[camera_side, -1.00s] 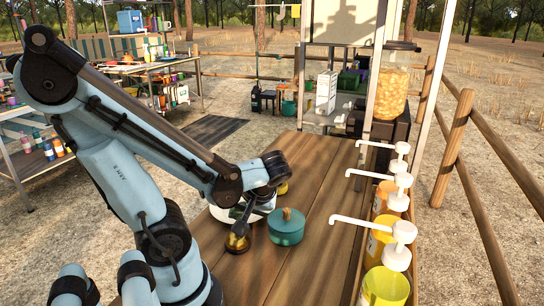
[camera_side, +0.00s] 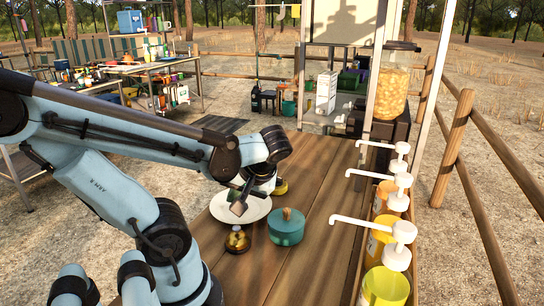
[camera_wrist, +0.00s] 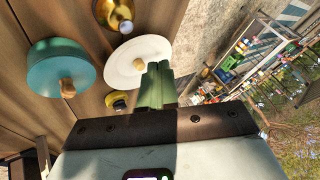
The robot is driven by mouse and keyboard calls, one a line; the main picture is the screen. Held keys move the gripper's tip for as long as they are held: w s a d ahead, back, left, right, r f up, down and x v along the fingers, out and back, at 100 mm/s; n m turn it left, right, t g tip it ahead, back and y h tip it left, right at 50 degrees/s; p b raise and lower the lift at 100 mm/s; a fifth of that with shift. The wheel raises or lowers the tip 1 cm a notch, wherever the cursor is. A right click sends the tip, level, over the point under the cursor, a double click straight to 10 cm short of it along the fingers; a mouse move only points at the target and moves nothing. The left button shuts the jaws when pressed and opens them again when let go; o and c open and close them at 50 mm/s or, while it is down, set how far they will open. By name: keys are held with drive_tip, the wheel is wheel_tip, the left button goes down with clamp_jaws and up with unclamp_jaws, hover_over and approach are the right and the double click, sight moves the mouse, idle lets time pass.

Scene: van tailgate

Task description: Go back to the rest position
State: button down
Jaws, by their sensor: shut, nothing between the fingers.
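My gripper (camera_side: 241,205) is shut and empty, held in the air above a white round plate or lid (camera_side: 262,207) on the wooden tailgate table. In the wrist view its two green fingers (camera_wrist: 158,84) lie together, with the white round piece (camera_wrist: 124,66) and its wooden knob just beyond them. A small brass-and-amber jar (camera_side: 237,240) stands on the table in front of the white piece, apart from my gripper. A teal pot (camera_side: 286,229) with a wooden knob stands to its right.
Pump dispensers (camera_side: 398,247) with yellow and orange containers line the table's right edge. The wooden table (camera_side: 318,180) is bare at the back and right of the pot. A wooden fence (camera_side: 478,190) runs farther right.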

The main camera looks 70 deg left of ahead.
drive_tip(key=w+d+r+m+t+h, duration=0.1)
drive_tip(key=w+d+m+t+h, duration=0.6)
drive_tip(key=w+d+m, duration=0.6)
drive_tip(key=t, duration=0.2)
drive_tip(key=shift+w+d+r+t, duration=0.15)
drive_tip(key=shift+w+r+t, duration=0.05)
drive_tip(key=shift+w+t, duration=0.1)
